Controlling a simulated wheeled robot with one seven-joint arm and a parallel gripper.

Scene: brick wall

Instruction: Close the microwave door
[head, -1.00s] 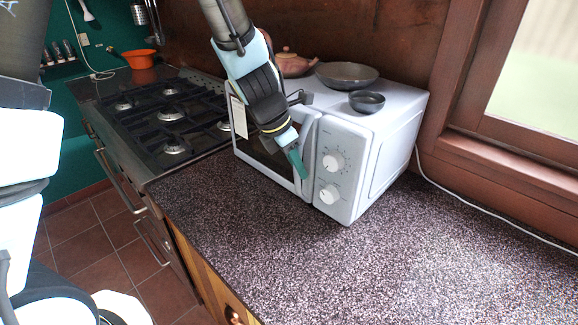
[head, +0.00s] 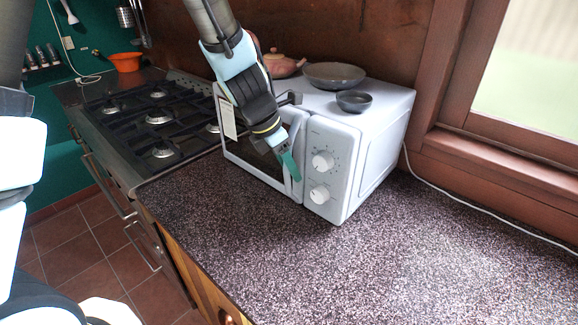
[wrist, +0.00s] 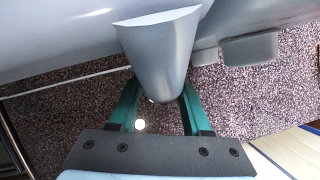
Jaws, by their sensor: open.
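The white microwave (head: 378,136) stands on the speckled counter, its front facing left and toward me. Its dark-windowed door (head: 245,157) looks nearly flush with the body; a narrow dark line shows beside the control panel, and I cannot tell whether it is fully shut. The pale upright handle (head: 299,125) is at the door's right edge. My gripper (head: 290,168) is at this edge, pointing down, its green fingers just left of the knobs. In the wrist view, its open fingers (wrist: 157,92) stand on either side of a grey tapered part, probably the handle; contact is unclear.
A pan (head: 334,75), a small dark bowl (head: 354,101) and a pinkish pot (head: 283,66) sit on top of or behind the microwave. A gas stove (head: 150,120) is at left. The counter (head: 330,265) in front and to the right is clear. A white cord (head: 480,215) runs along the wall.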

